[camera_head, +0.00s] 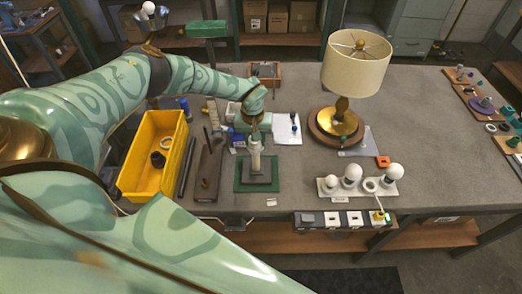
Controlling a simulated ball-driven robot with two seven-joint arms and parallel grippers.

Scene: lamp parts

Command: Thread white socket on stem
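My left gripper (255,137) points straight down, directly above a pale upright stem (257,167). The stem stands on a dark green square base (257,184) on the grey bench. A small whitish piece shows at the gripper's tip, at the top of the stem. It may be the white socket, but it is too small to tell it from the fingers. I cannot tell whether the fingers are shut on it or whether it touches the stem. My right gripper is not in view.
A yellow bin (128,178) stands left of the base, with a dark tray (207,172) between them. A finished lamp (356,68) stands at the back right. A white rack (331,193) with bulbs sits at the front right. The bench between base and rack is clear.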

